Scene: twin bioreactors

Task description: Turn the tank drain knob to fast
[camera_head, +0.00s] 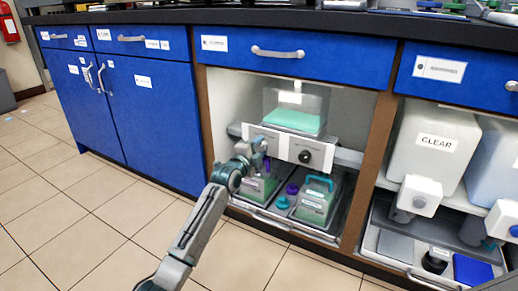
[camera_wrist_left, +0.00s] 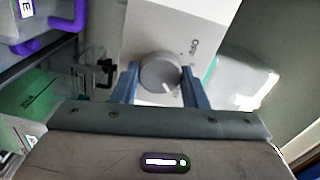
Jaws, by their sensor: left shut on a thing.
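A grey round knob (camera_wrist_left: 160,72) sits on a white panel (camera_wrist_left: 185,25) in the left wrist view. The word OFF is printed beside it, and a white pointer mark on the knob faces down and right. My left gripper (camera_wrist_left: 161,88) is shut on this knob, one blue finger on each side. In the head view my left gripper (camera_head: 258,150) reaches the left white control panel (camera_head: 288,145) below the tank (camera_head: 296,108) of green liquid and hides the knob. My right gripper is out of view.
Below the panels, a tray (camera_head: 285,227) holds green-filled containers, one with a teal handle (camera_head: 320,182), and purple and teal caps. Brown cabinet posts (camera_head: 369,150) bound the bay. Floor at left is free.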

